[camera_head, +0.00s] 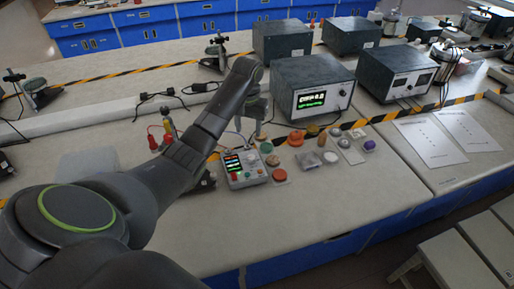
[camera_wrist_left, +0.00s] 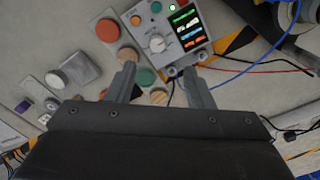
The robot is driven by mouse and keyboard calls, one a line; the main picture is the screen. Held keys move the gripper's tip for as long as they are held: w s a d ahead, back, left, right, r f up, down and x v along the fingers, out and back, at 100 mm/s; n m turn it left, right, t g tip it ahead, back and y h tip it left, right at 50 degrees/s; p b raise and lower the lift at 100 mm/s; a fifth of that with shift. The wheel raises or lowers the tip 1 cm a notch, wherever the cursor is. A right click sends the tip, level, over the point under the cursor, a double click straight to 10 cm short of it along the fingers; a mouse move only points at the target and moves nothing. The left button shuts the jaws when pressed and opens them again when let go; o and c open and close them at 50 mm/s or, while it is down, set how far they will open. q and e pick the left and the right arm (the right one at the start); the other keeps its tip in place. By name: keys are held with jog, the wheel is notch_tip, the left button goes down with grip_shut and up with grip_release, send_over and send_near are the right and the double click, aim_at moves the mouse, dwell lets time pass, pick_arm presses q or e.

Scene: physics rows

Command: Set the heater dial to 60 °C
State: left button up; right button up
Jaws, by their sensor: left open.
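The heater box (camera_head: 243,180) is a small light-grey control unit on the bench in the head view, with a colour display (camera_head: 232,163) on its left side. In the left wrist view its display (camera_wrist_left: 186,27) shows green, orange and blue-white lines, too small to read. The white round dial (camera_wrist_left: 157,43) with a pointer mark sits beside the display. My left gripper (camera_wrist_left: 160,76) is open, its two fingers apart and empty, and the dial shows beyond the gap between the fingertips. In the head view my left gripper (camera_head: 256,132) hangs behind the box. My right gripper is not in view.
A power supply (camera_head: 312,90) stands behind. Cables run near the box.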

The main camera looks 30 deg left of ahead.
pick_arm(q)
notch_tip(320, 180, up, 3)
jog(key=w, duration=0.2)
jog(key=b, duration=0.6)
send_near(252, 156)
notch_tip(252, 156, down, 9)
jog(key=shift+s+a+r+p, duration=0.1)
jog(key=shift+s+p, duration=0.05)
jog(key=shift+p, duration=0.8)
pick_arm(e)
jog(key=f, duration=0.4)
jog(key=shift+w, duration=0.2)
pick_arm(q)
jog(key=c, duration=1)
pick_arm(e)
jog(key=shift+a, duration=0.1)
